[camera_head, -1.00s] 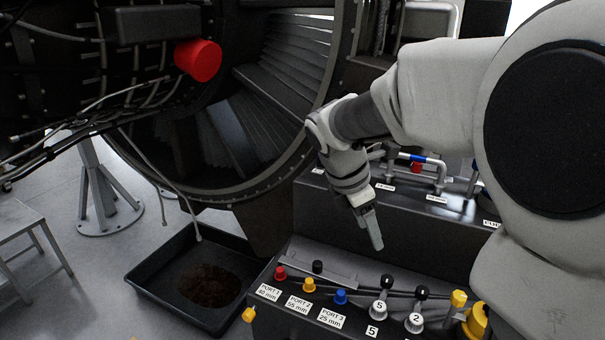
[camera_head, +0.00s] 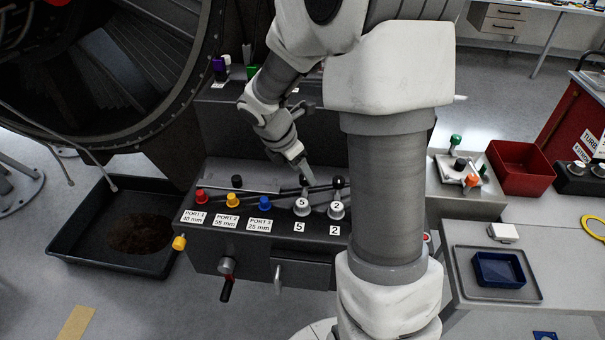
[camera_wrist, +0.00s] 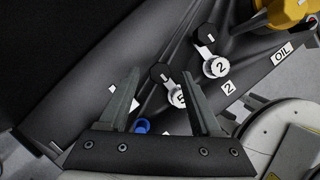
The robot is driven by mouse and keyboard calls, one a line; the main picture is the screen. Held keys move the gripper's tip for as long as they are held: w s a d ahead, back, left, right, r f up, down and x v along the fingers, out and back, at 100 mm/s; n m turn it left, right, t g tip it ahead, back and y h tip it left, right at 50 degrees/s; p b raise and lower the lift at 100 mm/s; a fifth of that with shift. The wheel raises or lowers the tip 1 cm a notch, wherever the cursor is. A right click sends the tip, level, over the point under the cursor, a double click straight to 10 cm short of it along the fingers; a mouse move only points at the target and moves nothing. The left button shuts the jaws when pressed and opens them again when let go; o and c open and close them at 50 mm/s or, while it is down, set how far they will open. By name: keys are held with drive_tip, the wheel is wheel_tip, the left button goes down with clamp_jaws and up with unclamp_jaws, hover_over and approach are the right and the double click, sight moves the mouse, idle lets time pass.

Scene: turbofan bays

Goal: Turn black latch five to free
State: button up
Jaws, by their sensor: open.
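Black latch five (camera_head: 303,181) is a lever with a round black knob above a white cap marked 5 on the dark console. It also shows in the wrist view (camera_wrist: 160,73), with its white cap below and to the right. My gripper (camera_head: 313,174) is just above this latch, pointing down. In the wrist view my gripper (camera_wrist: 158,76) is open, with one finger on each side of the knob and the cap near the right finger. I cannot tell whether either finger touches it.
Black latch two (camera_head: 338,183) stands close on the right, with a white cap marked 2. Red (camera_head: 201,196), yellow (camera_head: 232,200) and blue (camera_head: 265,203) port plugs line the console to the left. A dark drip tray (camera_head: 75,255) lies on the floor.

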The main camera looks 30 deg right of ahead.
drive_tip(key=shift+x, duration=0.75)
clamp_jaws()
